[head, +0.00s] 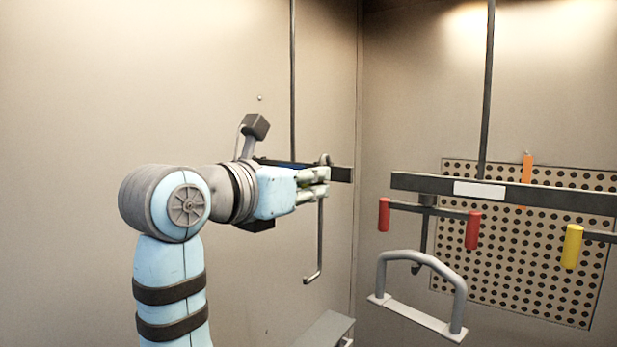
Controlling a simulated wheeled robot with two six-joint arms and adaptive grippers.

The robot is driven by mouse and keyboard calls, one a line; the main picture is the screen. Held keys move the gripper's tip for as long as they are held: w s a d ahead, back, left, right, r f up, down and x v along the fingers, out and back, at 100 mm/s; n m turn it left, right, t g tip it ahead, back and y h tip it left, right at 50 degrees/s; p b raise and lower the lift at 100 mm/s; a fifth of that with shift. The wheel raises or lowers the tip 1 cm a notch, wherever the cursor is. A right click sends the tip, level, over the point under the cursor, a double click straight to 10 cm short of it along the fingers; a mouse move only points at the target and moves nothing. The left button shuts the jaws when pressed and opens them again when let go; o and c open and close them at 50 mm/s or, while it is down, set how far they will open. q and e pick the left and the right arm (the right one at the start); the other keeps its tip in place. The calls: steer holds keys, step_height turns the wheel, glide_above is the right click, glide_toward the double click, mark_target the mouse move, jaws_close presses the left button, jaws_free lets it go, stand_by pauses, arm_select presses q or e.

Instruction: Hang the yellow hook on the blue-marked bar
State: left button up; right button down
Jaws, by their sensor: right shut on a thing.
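My right gripper (318,184) is shut on a thin grey hook (320,238). Its upper curl shows above the fingers, and its long shank hangs below them to a bent lower end. No yellow shows on it; the part between the fingers is hidden. A dark bar (343,174) with a dark blue patch (286,163) hangs from a rod behind the gripper, mostly covered by it. The hook's upper curl overlaps this bar in the picture; I cannot tell whether it is over the bar or in front of it. My left gripper is not in view.
Another dark bar (550,196) with a white label (480,190) hangs at the right. Red cylinders (473,230) and a yellow cylinder (572,246) hang below it. A grey handle-shaped part (420,312) is lower down. A perforated panel (500,270) is on the back wall.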

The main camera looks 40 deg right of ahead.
steer(key=shift+f, duration=0.25)
steer(key=c, duration=1.5)
jaws_free()
steer(key=shift+c, duration=0.2)
step_height(320, 180, up, 10)
steer(key=shift+s+r, duration=0.1)
